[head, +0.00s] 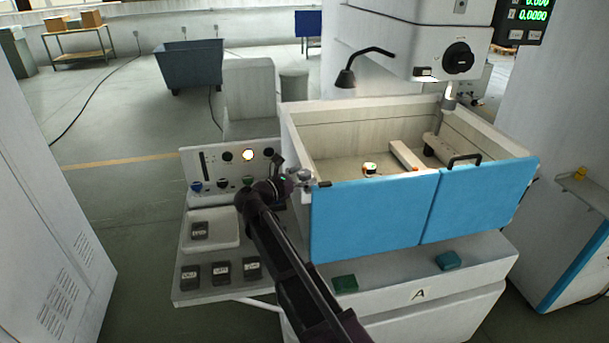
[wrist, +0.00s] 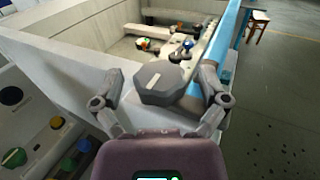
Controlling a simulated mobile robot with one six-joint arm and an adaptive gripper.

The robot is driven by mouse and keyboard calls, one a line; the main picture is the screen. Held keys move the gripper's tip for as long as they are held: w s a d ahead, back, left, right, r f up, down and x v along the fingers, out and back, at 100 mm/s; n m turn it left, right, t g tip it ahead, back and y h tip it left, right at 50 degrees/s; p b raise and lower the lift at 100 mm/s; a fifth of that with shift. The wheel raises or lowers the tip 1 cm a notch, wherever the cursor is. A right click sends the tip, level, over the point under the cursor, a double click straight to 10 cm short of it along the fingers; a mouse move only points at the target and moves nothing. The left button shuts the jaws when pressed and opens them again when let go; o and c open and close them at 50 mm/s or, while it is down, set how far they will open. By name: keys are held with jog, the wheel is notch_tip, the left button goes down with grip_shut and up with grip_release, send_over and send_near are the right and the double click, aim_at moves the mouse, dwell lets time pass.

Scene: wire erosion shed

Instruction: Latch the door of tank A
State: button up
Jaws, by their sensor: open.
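Tank A (head: 300,130) is an open-topped pale basin with a blue front door in two panels, left (head: 372,222) and right (head: 480,195). The door stands upright along the tank's front; its edge shows at the right in the wrist view (wrist: 232,35). A grey faceted knob (wrist: 160,83) with a white line sits at the tank's front left corner, beside the door's end. My gripper (wrist: 162,78) is open, with one finger on each side of the knob. Whether they touch it is unclear.
A control panel (head: 215,165) with buttons and a lit lamp stands left of the knob, above a shelf with labelled dark blocks (head: 221,272). A black lamp (head: 346,77) hangs over the tank. A bar (head: 405,155) and small parts lie inside. A machine head overhangs the back.

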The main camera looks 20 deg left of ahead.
jog(key=c, duration=1.2)
jog(key=shift+o, duration=0.3)
jog(key=shift+d+n+y, duration=0.1)
jog(key=shift+n+y, duration=0.2)
jog(key=shift+y, duration=0.1)
jog(key=shift+s+n+t+y, duration=0.1)
jog(key=shift+n+t+y, duration=0.7)
jog(key=shift+y, duration=0.3)
jog(key=n+y, duration=0.2)
jog(key=y, duration=0.1)
jog(key=n+t+y, duration=0.1)
jog(key=n+y, duration=0.1)
jog(key=y, duration=0.1)
jog(key=shift+y, duration=0.3)
jog(key=n+g+y, duration=0.1)
jog(key=n+y, duration=0.1)
jog(key=y, duration=0.1)
jog(key=n+y, duration=0.3)
jog(key=y, duration=0.1)
jog(key=shift+g, duration=0.4)
jog(key=shift+w+n+g+y, duration=0.2)
jog(key=shift+n+g+y, duration=0.85)
jog(key=shift+y, duration=0.65)
jog(key=shift+n+y, duration=0.4)
jog(key=shift+n, duration=0.05)
